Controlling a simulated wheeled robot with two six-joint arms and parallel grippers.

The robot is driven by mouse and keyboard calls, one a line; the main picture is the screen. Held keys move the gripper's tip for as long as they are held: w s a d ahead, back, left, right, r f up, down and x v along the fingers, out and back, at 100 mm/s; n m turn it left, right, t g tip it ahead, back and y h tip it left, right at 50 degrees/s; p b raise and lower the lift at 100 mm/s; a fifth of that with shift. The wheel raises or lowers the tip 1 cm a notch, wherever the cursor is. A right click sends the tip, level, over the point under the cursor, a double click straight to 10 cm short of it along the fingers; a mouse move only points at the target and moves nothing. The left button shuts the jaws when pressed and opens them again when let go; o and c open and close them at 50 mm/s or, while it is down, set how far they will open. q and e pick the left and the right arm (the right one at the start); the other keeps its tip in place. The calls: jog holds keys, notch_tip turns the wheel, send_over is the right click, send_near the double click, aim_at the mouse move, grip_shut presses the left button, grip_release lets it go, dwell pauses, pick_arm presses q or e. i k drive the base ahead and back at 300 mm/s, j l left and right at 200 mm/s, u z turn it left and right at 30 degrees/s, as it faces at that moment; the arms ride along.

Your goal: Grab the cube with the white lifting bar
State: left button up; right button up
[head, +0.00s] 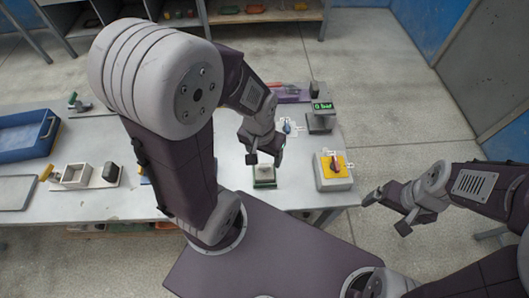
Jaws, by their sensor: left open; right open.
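My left gripper (265,158) is open and points down over the front part of the table. Just below it in the picture is a small green-based block with a pale grey top (264,180). A small light piece seems to stand on its top, but I cannot tell whether this is the cube with the white lifting bar. I cannot tell whether the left fingers touch it; nothing clearly sits between them. My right gripper (387,214) is open and empty, off the table's right end above the floor. My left arm hides the middle of the table.
A yellow-topped switch box with a red knob (335,165) stands right of the block. Behind it is a stand with a green display (321,107). At left are a blue bin (28,140) and a white fixture (76,177). A shelf (255,15) stands behind.

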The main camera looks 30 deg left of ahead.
aim_at(263, 172)
jog(key=k+j+u, duration=0.2)
jog(key=k+u, duration=0.3)
jog(key=k+j+u, duration=0.5)
jog(key=i+l, duration=0.1)
